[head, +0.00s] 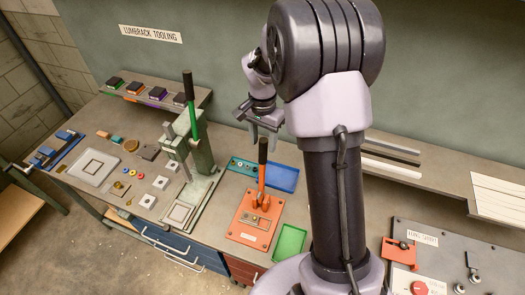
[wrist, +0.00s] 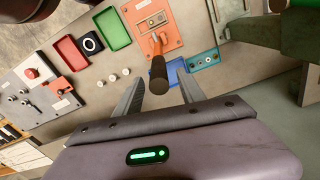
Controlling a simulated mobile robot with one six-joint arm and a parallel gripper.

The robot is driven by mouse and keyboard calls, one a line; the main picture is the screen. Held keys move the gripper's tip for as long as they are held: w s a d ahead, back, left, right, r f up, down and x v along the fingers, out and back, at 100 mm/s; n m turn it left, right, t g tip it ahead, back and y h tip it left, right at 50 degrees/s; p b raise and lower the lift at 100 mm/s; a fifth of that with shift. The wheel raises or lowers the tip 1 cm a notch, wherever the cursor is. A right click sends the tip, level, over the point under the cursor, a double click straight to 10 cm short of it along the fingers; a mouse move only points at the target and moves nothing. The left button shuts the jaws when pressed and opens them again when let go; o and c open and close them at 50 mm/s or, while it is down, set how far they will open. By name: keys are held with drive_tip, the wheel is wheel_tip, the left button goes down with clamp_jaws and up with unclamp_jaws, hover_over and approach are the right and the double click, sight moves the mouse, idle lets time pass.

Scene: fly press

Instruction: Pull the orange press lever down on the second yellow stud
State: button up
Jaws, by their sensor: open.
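The orange press lever (head: 262,174) with its black grip (head: 263,150) stands roughly upright on an orange base plate (head: 247,232) on the bench. In the wrist view the orange lever (wrist: 156,43) ends in the black grip (wrist: 158,76), which points towards me. My gripper (head: 265,138) is open and empty, just above and behind the grip in the head view. In the wrist view the grip appears between the fingertips of my gripper (wrist: 161,80); whether it is within their reach I cannot tell. A small plate with studs or holes lies on the base; no yellow stud can be made out.
A green press with a tall black-gripped lever (head: 190,120) stands left of the orange one. A blue tray (head: 285,178), teal block (head: 240,166) and green tray (head: 289,243) lie close by. A wall shelf (head: 390,160) runs behind. A grey panel (head: 450,265) lies right.

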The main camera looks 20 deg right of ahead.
sight(264, 153)
wheel_tip(264, 153, down, 6)
drive_tip(key=shift+r, duration=0.2)
drive_tip(key=shift+s, duration=0.1)
clamp_jaws()
idle(1.3)
